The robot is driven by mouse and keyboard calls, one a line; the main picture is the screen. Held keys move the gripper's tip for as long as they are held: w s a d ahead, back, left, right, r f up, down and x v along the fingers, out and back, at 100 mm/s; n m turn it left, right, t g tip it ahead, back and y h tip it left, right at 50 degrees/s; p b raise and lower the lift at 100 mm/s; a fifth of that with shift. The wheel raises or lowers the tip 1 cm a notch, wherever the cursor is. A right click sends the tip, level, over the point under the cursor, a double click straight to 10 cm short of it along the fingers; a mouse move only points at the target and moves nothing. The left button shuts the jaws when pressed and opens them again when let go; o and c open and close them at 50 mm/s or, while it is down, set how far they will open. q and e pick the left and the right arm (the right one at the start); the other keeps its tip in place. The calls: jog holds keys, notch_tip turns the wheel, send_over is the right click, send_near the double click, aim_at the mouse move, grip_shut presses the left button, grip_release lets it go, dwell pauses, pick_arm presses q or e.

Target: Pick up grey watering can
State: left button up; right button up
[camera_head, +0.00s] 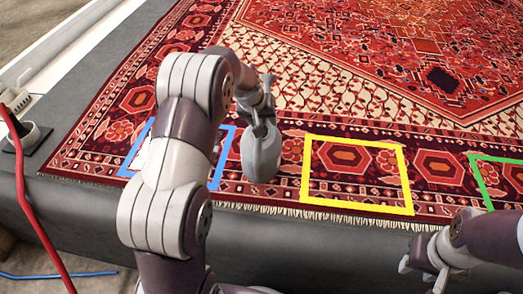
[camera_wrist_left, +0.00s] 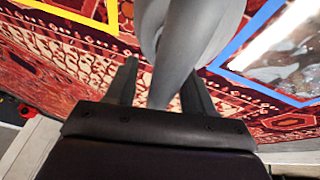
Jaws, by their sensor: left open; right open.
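The grey watering can (camera_head: 262,155) shows in the head view between the blue and yellow outlines on the rug, partly hidden by my left gripper and arm. It also fills the upper middle of the left wrist view (camera_wrist_left: 190,35). My left gripper (camera_head: 264,95) is at the top of the can. In the wrist view its two fingers (camera_wrist_left: 160,85) are apart, with a narrow grey part of the can between them. I cannot tell whether either finger touches it. My right gripper (camera_head: 420,268) is open and empty near the rug's front edge at the lower right.
The patterned red rug (camera_head: 350,105) covers the dark platform (camera_head: 270,235). Blue (camera_head: 222,168), yellow (camera_head: 358,206) and green (camera_head: 492,182) outlines lie along its near border. Something pale and shiny (camera_wrist_left: 285,55) lies inside the blue outline. A red hose (camera_head: 30,205) runs down the left.

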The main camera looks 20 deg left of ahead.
pick_arm(q)
grip_shut()
dwell(1.3)
jog(key=shift+r, duration=0.2)
